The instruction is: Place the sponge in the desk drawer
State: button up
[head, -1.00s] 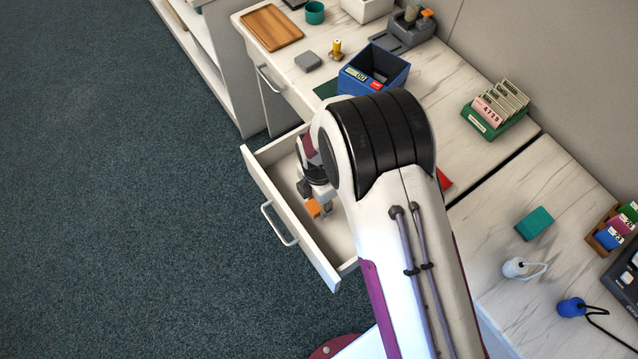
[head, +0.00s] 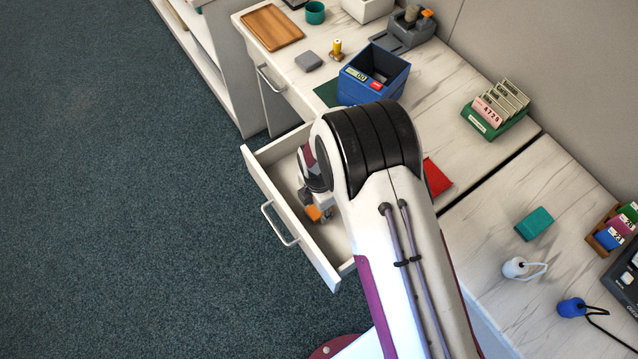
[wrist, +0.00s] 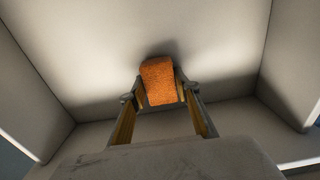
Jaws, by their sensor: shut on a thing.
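The orange sponge (head: 314,213) is between the fingers of my gripper (head: 322,215), inside the open desk drawer (head: 262,183). In the wrist view the sponge (wrist: 160,82) sits between the two fingertips of my gripper (wrist: 161,96), which is shut on it. The pale drawer floor (wrist: 215,45) lies beyond it, with drawer walls on the sides. I cannot tell whether the sponge touches the floor. My arm hides the right part of the drawer in the head view.
On the desk above stand a blue bin (head: 375,75), a grey block (head: 308,61), a wooden tray (head: 271,28) and a green card holder (head: 494,112). A red flat item (head: 436,178) lies beside my arm. The drawer floor around the sponge looks clear.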

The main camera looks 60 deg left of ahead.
jog(key=shift+f, duration=0.15)
jog(key=o, duration=1)
jog(key=shift+r, duration=6.15)
jog(key=shift+r, duration=0.1)
